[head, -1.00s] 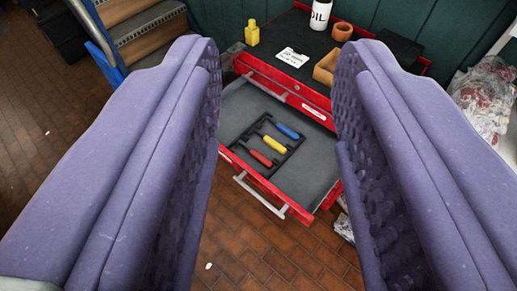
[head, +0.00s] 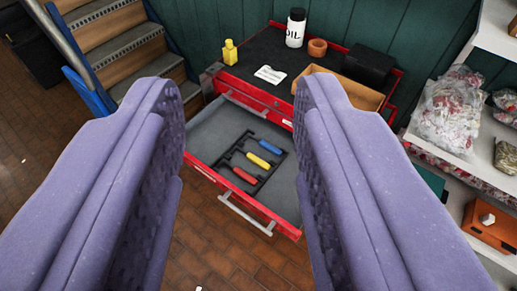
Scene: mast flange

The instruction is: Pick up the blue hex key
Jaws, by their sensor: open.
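The blue hex key (head: 244,138) lies in a black holder (head: 269,178) inside the open drawer (head: 216,128) of a red tool cabinet. It is the farthest of three coloured handles in a row. The yellow handle (head: 258,160) is in the middle and the red one (head: 244,175) is nearest the drawer's front. My gripper (head: 238,95) is open and empty, its two purple padded fingers wide apart. The drawer shows between the fingers, farther off, and nothing touches them. The keys' metal shafts are too small to make out.
On the cabinet top stand an oil bottle (head: 295,28), a yellow bottle (head: 230,52), an orange ring-like pot (head: 317,47), a white card (head: 269,74), a tan tray (head: 350,90) and a black box (head: 368,62). Steps (head: 125,45) are at left. Shelves with bags (head: 447,110) are at right.

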